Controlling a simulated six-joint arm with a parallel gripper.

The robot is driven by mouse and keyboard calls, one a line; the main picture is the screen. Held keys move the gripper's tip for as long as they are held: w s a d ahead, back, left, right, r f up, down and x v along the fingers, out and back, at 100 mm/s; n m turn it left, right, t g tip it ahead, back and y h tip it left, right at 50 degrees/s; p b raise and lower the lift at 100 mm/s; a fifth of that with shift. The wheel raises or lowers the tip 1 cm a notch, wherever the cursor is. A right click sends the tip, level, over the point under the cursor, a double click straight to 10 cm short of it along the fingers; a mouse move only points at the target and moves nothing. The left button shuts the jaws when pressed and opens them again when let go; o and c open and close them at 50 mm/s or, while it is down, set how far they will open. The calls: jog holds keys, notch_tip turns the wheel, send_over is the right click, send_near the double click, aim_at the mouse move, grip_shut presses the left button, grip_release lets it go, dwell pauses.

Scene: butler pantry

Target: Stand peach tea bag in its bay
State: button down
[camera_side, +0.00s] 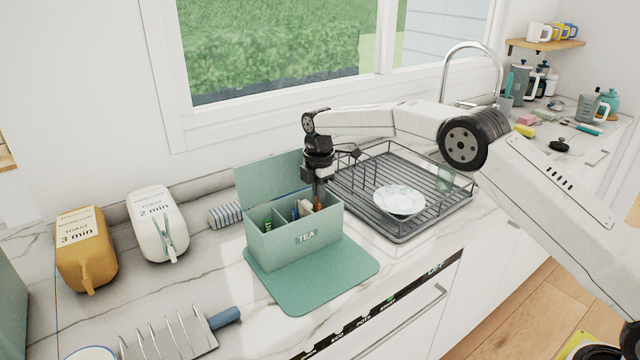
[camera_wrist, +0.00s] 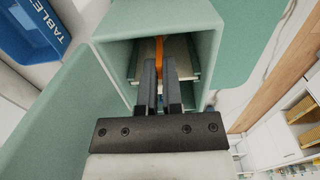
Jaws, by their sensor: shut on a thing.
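The green tea box (camera_side: 290,245) marked TEA stands on a green mat with its lid open at the back. Dividers split it into bays. My gripper (camera_side: 318,196) points down into the right end bay. In the wrist view my gripper (camera_wrist: 163,85) reaches into the box between its green walls. Its fingers are shut on the orange peach tea bag (camera_wrist: 159,52), seen as a narrow upright strip. The orange bag also shows at the right end bay in the side view (camera_side: 319,207). Its lower edge is hidden, so I cannot tell if it touches the floor.
Several other packets (camera_side: 296,213) stand in a bay to the left. The green mat (camera_side: 325,285) is bare in front. A dark dish rack (camera_side: 430,215) with a white plate (camera_side: 399,201) stands close on the right. Two toasters (camera_side: 88,250) stand at the left.

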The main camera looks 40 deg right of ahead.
jog(key=c, duration=0.7)
grip_release()
jog(key=shift+r, duration=0.15)
jog(key=shift+r, duration=3.85)
jog(key=shift+s, duration=0.15)
